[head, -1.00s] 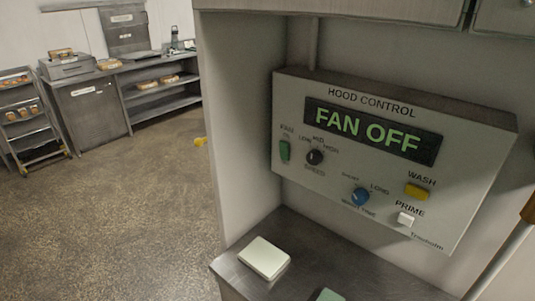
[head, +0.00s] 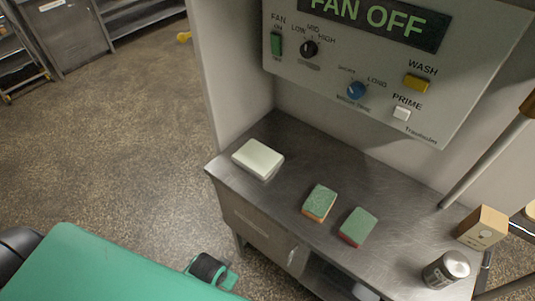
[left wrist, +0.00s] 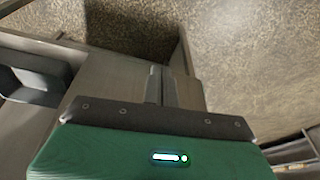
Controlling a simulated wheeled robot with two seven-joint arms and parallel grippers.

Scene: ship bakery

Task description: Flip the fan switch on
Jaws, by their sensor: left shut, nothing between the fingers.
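The green fan switch (head: 276,43) is on the left side of the hood control panel (head: 330,75), under the word FAN. The panel's display (head: 375,18) reads FAN OFF in green letters, its top cut off by the frame. My left gripper (left wrist: 174,88) shows in the left wrist view with its dark fingers shut and empty, in front of grey surfaces and the speckled floor. It is apart from the switch, which the wrist view does not show. My right gripper is in neither view.
Below the panel, a steel counter (head: 300,165) holds a pale block (head: 258,158), two green-topped sponges (head: 319,202) (head: 358,226), a metal-lidded jar (head: 446,270) and a small wooden box (head: 483,228).

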